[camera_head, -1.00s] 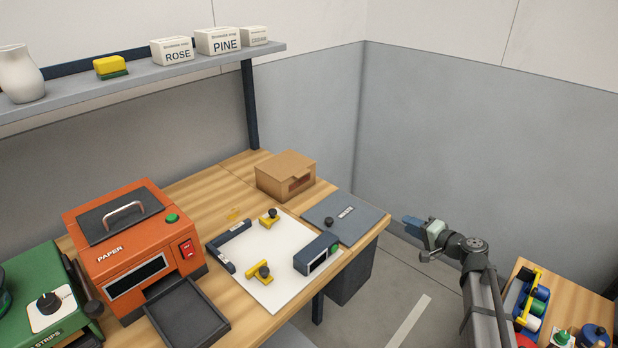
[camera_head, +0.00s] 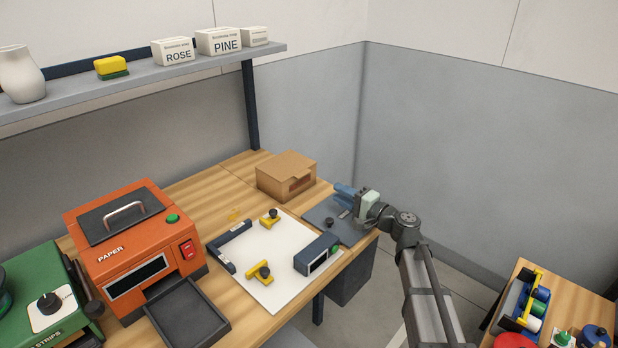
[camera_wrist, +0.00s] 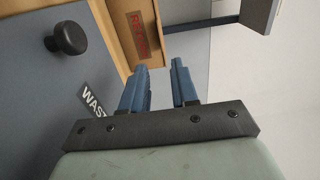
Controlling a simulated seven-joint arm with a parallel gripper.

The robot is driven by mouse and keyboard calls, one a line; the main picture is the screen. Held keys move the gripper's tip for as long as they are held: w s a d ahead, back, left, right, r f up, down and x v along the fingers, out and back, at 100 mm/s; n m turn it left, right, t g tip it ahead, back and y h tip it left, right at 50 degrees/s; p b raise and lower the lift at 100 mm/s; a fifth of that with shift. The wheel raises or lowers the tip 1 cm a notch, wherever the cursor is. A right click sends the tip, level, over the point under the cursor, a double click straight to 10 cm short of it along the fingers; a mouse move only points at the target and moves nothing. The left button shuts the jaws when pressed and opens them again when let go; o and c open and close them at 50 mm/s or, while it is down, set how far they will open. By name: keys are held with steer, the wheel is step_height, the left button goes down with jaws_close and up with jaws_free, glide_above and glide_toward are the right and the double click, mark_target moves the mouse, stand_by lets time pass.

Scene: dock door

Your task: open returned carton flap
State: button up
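The returned carton (camera_head: 284,174) is a brown cardboard box with a slot in its front, standing at the back right of the wooden bench. Its top looks closed in the head view. In the wrist view part of the carton (camera_wrist: 122,22) shows at the top, with red lettering partly readable on it. My gripper (camera_head: 341,188) is above the waste lid, a short way right of the carton and apart from it. In the wrist view its two blue fingers (camera_wrist: 161,84) stand apart with nothing between them.
A grey-blue waste lid (camera_head: 318,215) with a black knob lies below my gripper. A white board (camera_head: 270,255) with yellow clamps and dark blocks is left of it. An orange paper machine (camera_head: 135,245) stands further left. A shelf (camera_head: 150,77) hangs above the bench.

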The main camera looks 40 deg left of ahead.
steer(key=a, duration=1.3)
steer(key=shift+c, duration=0.3)
jaws_close()
stand_by(0.9)
